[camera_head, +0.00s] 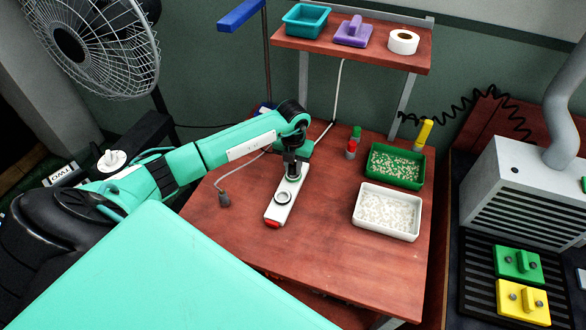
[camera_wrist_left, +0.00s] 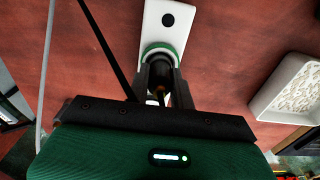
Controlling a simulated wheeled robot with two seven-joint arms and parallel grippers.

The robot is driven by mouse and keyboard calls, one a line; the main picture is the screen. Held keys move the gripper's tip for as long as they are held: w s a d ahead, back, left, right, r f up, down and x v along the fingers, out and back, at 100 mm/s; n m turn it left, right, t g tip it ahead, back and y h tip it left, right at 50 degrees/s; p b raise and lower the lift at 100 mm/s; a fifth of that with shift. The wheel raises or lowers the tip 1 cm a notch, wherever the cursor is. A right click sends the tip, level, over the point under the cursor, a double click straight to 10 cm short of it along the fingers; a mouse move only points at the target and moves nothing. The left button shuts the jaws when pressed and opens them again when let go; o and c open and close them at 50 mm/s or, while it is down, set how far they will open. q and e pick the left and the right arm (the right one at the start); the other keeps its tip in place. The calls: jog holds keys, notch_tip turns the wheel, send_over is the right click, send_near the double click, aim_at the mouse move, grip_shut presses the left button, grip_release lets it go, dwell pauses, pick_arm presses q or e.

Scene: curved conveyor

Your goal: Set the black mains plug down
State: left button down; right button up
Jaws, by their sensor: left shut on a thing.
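My left gripper (camera_head: 292,175) is over the far end of a white socket strip (camera_head: 277,212) on the red-brown table. Its fingers are closed around the black mains plug (camera_wrist_left: 160,74), which points at a green-ringed socket of the strip in the left wrist view (camera_wrist_left: 181,15). I cannot tell how far the plug sits in that socket. The strip has another socket with a dark ring and a red switch at its near end. My right gripper is not in view.
A grey connector (camera_head: 224,198) on a cable lies left of the strip. To the right are a white tray (camera_head: 366,231) and a green tray (camera_head: 418,184) of small pieces. Red and green bottles stand behind. A shelf (camera_head: 385,53) rises at the back. The table's near middle is clear.

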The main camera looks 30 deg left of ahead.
pick_arm(q)
jog(key=r, duration=0.3)
jog(key=r+b, duration=0.1)
jog(key=r, duration=0.2)
jog(key=d+r+b, duration=0.1)
jog(key=r, duration=0.2)
jog(key=shift+s+d, duration=0.1)
jog(key=s+d+r+m+b, duration=0.2)
jog(key=s+d+r, duration=0.1)
jog(key=s+d, duration=0.4)
jog(key=s+d+r+m+b, duration=0.25)
jog(key=s+d+r, duration=0.2)
jog(key=d, duration=0.45)
jog(key=f, duration=0.5)
jog(key=f+p, duration=0.1)
jog(key=f, duration=1)
jog(key=shift+s+f+p, duration=0.25)
jog(key=shift+f+p, duration=0.15)
notch_tip(320, 180, down, 3)
jog(key=shift+f, duration=0.2)
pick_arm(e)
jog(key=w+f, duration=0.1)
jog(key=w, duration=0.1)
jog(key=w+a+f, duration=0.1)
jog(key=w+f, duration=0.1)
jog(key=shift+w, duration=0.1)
pick_arm(q)
jog(key=shift+f, duration=0.2)
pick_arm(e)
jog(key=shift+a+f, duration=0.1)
